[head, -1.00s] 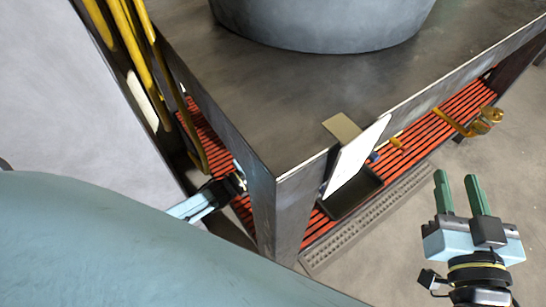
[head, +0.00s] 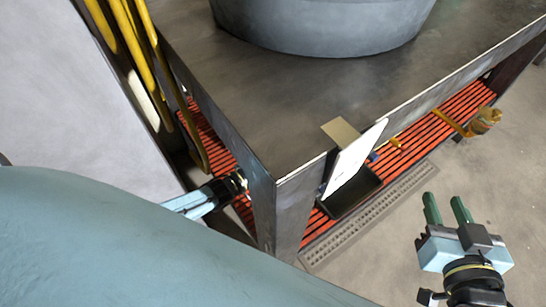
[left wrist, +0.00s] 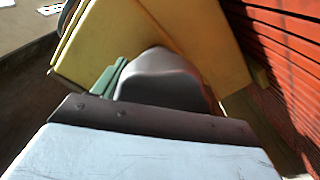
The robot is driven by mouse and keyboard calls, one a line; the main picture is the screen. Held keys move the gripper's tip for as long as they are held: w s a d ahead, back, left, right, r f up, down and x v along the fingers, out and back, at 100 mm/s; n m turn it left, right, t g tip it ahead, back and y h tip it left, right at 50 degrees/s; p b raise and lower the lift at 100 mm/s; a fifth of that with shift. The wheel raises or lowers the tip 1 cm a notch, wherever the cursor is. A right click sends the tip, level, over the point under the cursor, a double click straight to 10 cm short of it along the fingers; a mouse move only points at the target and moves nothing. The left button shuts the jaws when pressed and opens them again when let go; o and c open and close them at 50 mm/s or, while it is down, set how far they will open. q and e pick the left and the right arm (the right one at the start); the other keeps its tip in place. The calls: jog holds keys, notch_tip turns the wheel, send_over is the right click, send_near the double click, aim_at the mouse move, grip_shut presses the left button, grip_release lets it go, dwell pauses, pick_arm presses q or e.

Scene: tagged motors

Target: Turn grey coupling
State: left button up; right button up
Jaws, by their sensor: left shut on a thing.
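My left gripper (head: 238,182) reaches in low beside the near leg of the workbench, its fingertips mostly hidden in the head view. A yellow slab-like part (left wrist: 150,38) lies right behind the grey piece. My right gripper (head: 446,208) is open and empty over the floor at the right.
The dark workbench (head: 290,105) bears a large grey round body (head: 320,25). Below is a red slatted shelf (head: 420,135) with a black tray (head: 350,195). A white plate (head: 352,160) hangs at the bench edge. Yellow pipes (head: 140,50) stand at left. Floor at right is clear.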

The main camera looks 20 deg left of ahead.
pick_arm(q)
jog(key=shift+f+n, duration=0.1)
jog(key=shift+n, duration=0.7)
pick_arm(e)
jog(key=shift+s+f, duration=0.1)
jog(key=shift+f, duration=0.1)
jog(key=shift+d, duration=0.1)
pick_arm(q)
jog(key=o, duration=1)
jog(key=shift+c, duration=0.2)
jog(key=shift+s, duration=0.15)
jog(key=shift+s+a, duration=0.2)
jog(key=shift+s, duration=0.1)
jog(key=p+v, duration=0.3)
jog(key=v, duration=0.9)
jog(key=shift+s, duration=0.25)
pick_arm(e)
jog(key=s+d+f+g+h, duration=0.3)
jog(key=s+d+f+g, duration=0.2)
jog(key=s+f+g, duration=0.4)
jog(key=shift+s+m, duration=0.4)
jog(key=shift+s, duration=0.15)
pick_arm(q)
jog(key=shift+a, duration=0.1)
